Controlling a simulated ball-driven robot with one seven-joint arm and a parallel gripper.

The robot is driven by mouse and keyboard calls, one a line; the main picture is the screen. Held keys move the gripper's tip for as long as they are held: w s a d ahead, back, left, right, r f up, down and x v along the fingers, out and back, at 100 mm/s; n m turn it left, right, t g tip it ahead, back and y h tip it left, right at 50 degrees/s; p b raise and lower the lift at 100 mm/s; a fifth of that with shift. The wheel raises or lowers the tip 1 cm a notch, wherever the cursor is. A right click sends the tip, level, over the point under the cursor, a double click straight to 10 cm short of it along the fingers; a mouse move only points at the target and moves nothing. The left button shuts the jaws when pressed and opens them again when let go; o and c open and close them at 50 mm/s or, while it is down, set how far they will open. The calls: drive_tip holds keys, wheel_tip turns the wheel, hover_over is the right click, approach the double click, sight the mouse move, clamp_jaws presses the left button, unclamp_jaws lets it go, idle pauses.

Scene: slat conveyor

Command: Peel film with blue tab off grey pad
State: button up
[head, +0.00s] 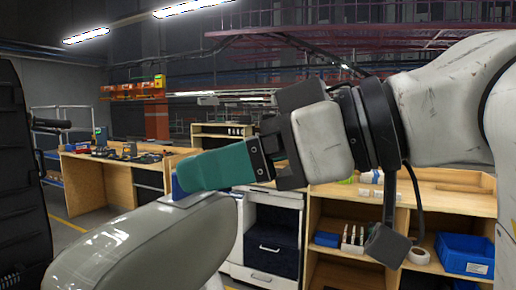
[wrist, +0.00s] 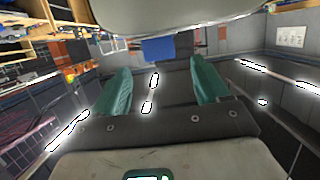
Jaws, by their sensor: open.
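The blue tab (head: 178,188) stands up at the far end of a pale, thin layer (head: 205,199), which may be the film. Under it is a large smooth grey rounded body (head: 140,245); I cannot tell whether this is the pad. In the wrist view, the blue tab (wrist: 158,48) hangs at the edge of the grey body (wrist: 180,12), ahead of and between my fingertips. My gripper (head: 188,178), with teal fingers, is open and empty. Its fingertips (wrist: 160,66) are close to the tab, and in the head view they partly cover it. Contact cannot be told.
A wooden bench (head: 115,166) with tools stands at the back left. A black panel (head: 20,190) rises at the left edge.

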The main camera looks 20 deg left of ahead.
drive_tip(key=p+x, duration=0.1)
drive_tip(key=x, duration=0.7)
drive_tip(key=c, duration=1)
drive_tip(key=shift+s+d+r+p, duration=0.35)
drive_tip(key=shift+s+r+p, duration=0.2)
drive_tip(key=shift+r+p, duration=0.55)
drive_tip(key=shift+s+d+r+p, duration=0.3)
drive_tip(key=shift+s+r+p, duration=0.25)
drive_tip(key=shift+r+p, duration=0.55)
drive_tip(key=shift+s+d+r+p, duration=0.35)
drive_tip(key=shift+s+r+p, duration=0.35)
drive_tip(key=shift+r, duration=0.7)
drive_tip(key=shift+c, duration=0.2)
drive_tip(key=shift+w, duration=0.15)
drive_tip(key=s+d+r+p, duration=0.2)
drive_tip(key=s+r+p, duration=0.1)
drive_tip(key=r, duration=0.4)
drive_tip(key=shift+p, duration=0.85)
drive_tip(key=shift+s+r, duration=0.1)
drive_tip(key=shift+s, duration=0.1)
